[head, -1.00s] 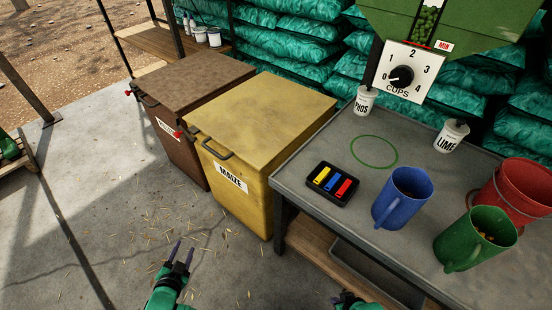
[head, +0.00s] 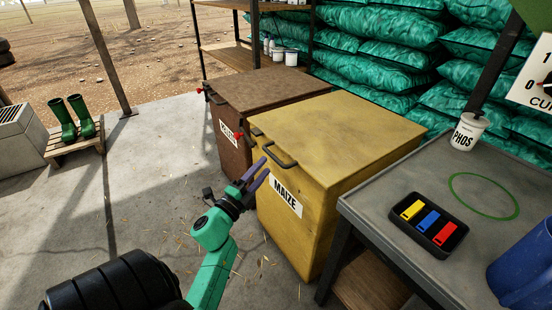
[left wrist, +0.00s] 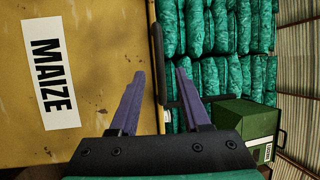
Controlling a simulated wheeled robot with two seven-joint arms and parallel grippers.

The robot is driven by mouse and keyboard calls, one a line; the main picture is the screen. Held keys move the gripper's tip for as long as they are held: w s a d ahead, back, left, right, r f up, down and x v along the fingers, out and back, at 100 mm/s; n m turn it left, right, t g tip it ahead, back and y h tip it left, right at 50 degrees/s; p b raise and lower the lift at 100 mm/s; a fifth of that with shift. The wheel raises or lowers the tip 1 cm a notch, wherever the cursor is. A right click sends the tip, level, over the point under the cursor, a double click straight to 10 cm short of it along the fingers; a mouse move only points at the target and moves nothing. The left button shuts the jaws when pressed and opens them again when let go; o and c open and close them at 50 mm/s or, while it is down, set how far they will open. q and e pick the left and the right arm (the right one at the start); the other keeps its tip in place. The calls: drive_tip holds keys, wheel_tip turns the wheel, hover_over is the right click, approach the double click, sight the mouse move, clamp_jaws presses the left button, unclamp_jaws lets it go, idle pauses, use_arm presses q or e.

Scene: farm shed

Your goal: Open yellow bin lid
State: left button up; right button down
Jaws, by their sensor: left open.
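The yellow bin (head: 310,232) stands left of the bench with a MAIZE label on its front. Its lid (head: 345,125) is shut, and a dark handle (head: 283,160) sits on the lid's front edge. My left gripper (head: 257,172) is open and empty in front of the bin, close to the handle; I cannot tell whether it touches it. In the left wrist view the purple fingers (left wrist: 155,95) stand apart, with the dark handle (left wrist: 157,65) beyond and between them and the yellow front (left wrist: 95,60) at left. My right gripper does not show.
A brown bin (head: 245,95) with a shut lid stands left of the yellow one. At right the grey bench (head: 385,195) holds a black tray (head: 447,250) of coloured blocks, a PHOS cup (head: 467,131) and a blue mug (head: 525,265). Floor in front of the bins is clear.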

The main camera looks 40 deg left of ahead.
sight(273, 155)
use_arm(q)
drive_tip(key=w, duration=0.4)
drive_tip(key=w+r, duration=0.1)
drive_tip(key=w, duration=0.1)
drive_tip(key=shift+a, duration=0.35)
drive_tip(key=shift+c, duration=0.4)
clamp_jaws()
idle(0.5)
